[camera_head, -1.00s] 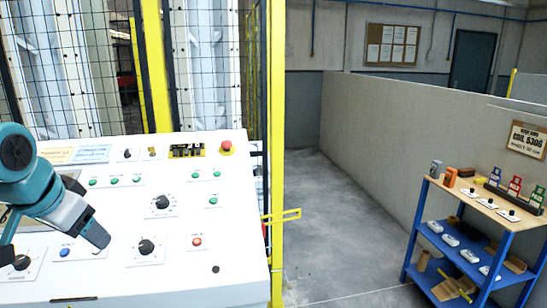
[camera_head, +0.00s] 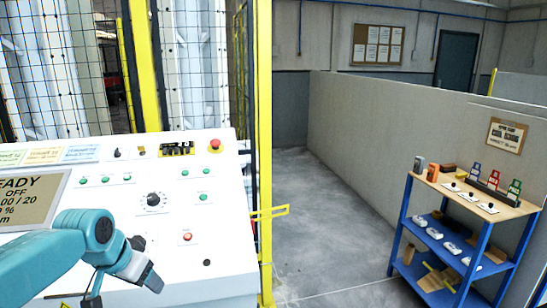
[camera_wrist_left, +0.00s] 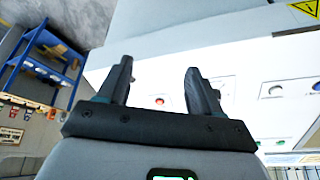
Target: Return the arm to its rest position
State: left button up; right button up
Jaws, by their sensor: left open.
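My left arm comes in from the lower left in the head view, and its gripper (camera_head: 150,280) is in front of the lower part of a white control panel (camera_head: 225,240). In the left wrist view the two dark fingers of this gripper (camera_wrist_left: 160,85) stand apart with nothing between them. The panel face with its knobs and buttons lies beyond them. A red button (camera_head: 187,237) and a black knob (camera_head: 153,199) sit on the panel above the gripper. My right gripper is in neither view.
A display screen (camera_head: 30,200) stands at the left of the panel. A yellow-framed mesh fence (camera_head: 263,120) rises behind and beside it. A blue shelf rack (camera_head: 405,225) with small items stands at the right by a low wall (camera_head: 400,120). The grey floor between is clear.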

pick_arm(q)
jog(key=s+d+f+g+h, duration=0.1)
jog(key=s+d+f, duration=0.15)
jog(key=f, duration=0.55)
jog(key=s+d+f+n+g, duration=0.1)
jog(key=d+f, duration=0.3)
jog(key=f, duration=0.5)
jog(key=s+d+f+g+h, duration=0.1)
jog(key=s+d+f, duration=0.15)
jog(key=f, duration=0.55)
jog(key=s+d+f+n+g, duration=0.1)
jog(key=s+d+f+n, duration=0.1)
jog(key=s+f, duration=0.5)
jog(key=s+d+f+n+h, duration=0.1)
jog(key=s+d+f, duration=0.4)
jog(key=s, duration=0.9)
notch_tip(320, 180, down, 2)
jog(key=shift+f+n+g, duration=0.1)
jog(key=shift+n+g, duration=0.3)
jog(key=shift+n, duration=0.2)
